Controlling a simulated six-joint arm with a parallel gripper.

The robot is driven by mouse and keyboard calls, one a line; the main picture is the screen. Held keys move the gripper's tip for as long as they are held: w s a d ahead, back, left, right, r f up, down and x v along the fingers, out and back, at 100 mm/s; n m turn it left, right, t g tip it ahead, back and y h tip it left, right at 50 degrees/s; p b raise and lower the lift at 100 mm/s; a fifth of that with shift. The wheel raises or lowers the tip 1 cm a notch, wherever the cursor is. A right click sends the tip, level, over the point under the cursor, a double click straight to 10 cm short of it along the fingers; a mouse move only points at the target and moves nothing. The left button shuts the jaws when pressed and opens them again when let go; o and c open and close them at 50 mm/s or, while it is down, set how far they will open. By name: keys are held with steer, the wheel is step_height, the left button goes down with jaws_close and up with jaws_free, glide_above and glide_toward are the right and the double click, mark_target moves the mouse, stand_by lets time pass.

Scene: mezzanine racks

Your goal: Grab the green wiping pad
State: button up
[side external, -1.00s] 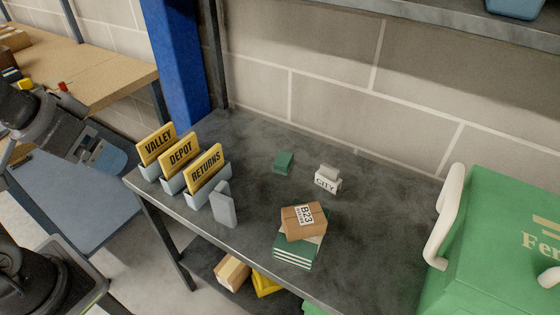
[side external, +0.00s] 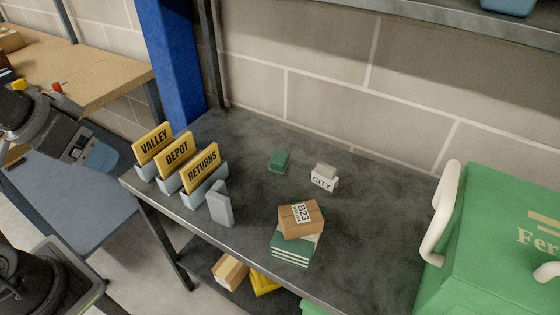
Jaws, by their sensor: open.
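The green wiping pad (side external: 279,161) appears as a small dark-green block on the grey worktop, toward the back middle. Nothing covers it, and bare worktop surrounds it. Links of my arm show at the left edge, well away from the pad, over the blue-grey surface. I cannot make out my gripper's fingers in this view. Nothing of mine touches the pad.
A white CITY block (side external: 323,183) stands right of the pad. A B23 parcel (side external: 296,221) lies on a green-and-white stack (side external: 291,252) in front. Yellow signs (side external: 173,151) in holders and a grey upright block (side external: 220,207) stand left. A green case (side external: 480,235) is right.

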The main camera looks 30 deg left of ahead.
steer(key=shift+r, duration=0.1)
steer(key=w+r+n+g, duration=0.1)
steer(key=w+n+g, duration=0.2)
steer(key=w, duration=2.1)
steer(key=m+g, duration=0.1)
steer(key=g, duration=0.2)
glide_above(279, 159)
step_height(279, 159, down, 17)
steer(key=f, duration=0.7)
steer(key=shift+w+a+f, duration=0.2)
steer(key=shift+a+f, duration=0.05)
steer(key=shift+f, duration=0.15)
steer(key=shift+s+d+f, duration=0.1)
steer(key=shift+f, duration=1.25)
steer(key=shift+s+d+f, duration=0.1)
steer(key=shift+f, duration=1.2)
steer(key=shift+c, duration=0.3)
